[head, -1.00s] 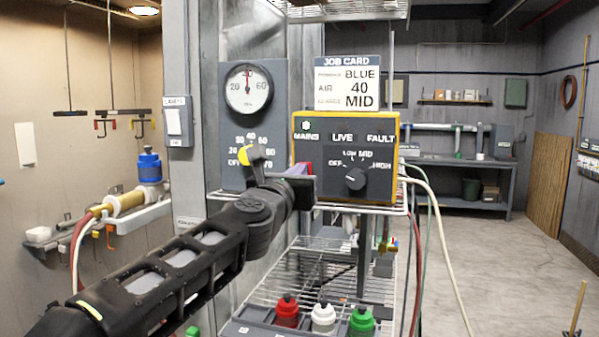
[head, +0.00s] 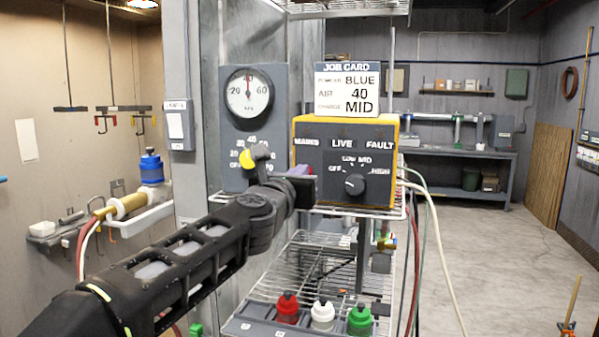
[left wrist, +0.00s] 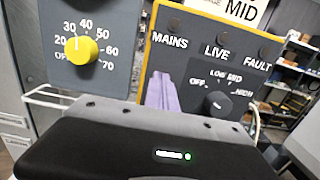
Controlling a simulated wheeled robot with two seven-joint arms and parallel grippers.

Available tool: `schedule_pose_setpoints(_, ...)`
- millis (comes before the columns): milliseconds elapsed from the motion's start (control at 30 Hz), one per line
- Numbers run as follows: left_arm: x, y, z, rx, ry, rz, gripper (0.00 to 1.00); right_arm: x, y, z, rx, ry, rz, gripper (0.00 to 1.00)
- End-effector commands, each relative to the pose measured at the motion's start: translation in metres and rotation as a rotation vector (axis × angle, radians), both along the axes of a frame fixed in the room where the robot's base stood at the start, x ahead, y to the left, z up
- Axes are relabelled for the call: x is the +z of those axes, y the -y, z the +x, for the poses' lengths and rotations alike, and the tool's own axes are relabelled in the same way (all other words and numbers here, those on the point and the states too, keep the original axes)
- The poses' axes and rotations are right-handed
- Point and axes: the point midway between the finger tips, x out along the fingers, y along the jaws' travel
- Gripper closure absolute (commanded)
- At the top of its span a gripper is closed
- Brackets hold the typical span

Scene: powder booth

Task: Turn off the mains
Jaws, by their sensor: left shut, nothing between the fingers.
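The yellow-edged control box (head: 327,139) bears MAINS, LIVE and FAULT labels and a black charge knob (head: 354,184). The lamp above MAINS (left wrist: 173,23) looks dark. A purple piece (left wrist: 162,94), seemingly the mains switch, sits below the MAINS label in the left wrist view; its lower part is hidden by my gripper. My left gripper (head: 304,184) is shut and empty, right in front of the box's lower left, by the purple piece. I cannot tell whether they touch. My right gripper is not in view.
A yellow air knob (left wrist: 81,49) and a round gauge (head: 248,91) are on the panel left of the box. A job card (head: 362,88) stands on the box. Red, white and green-bodied bottles (head: 323,314) stand in a tray below. Hoses hang at the box's right.

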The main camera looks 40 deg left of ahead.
Motion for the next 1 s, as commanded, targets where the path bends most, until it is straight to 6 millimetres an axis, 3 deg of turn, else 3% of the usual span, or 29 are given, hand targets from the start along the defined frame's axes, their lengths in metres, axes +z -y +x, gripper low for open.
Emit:
schedule_pose_setpoints(167,-0.005,0.004,-0.010,-0.002,-0.006,-0.002,1.00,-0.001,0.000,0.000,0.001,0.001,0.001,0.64)
schedule_pose_setpoints(600,-0.001,0.024,-0.072,0.002,0.003,0.001,1.00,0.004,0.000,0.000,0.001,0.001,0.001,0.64)
schedule_pose_setpoints(1000,-0.003,0.026,-0.076,0.001,0.003,0.001,1.00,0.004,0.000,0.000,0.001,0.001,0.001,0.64)
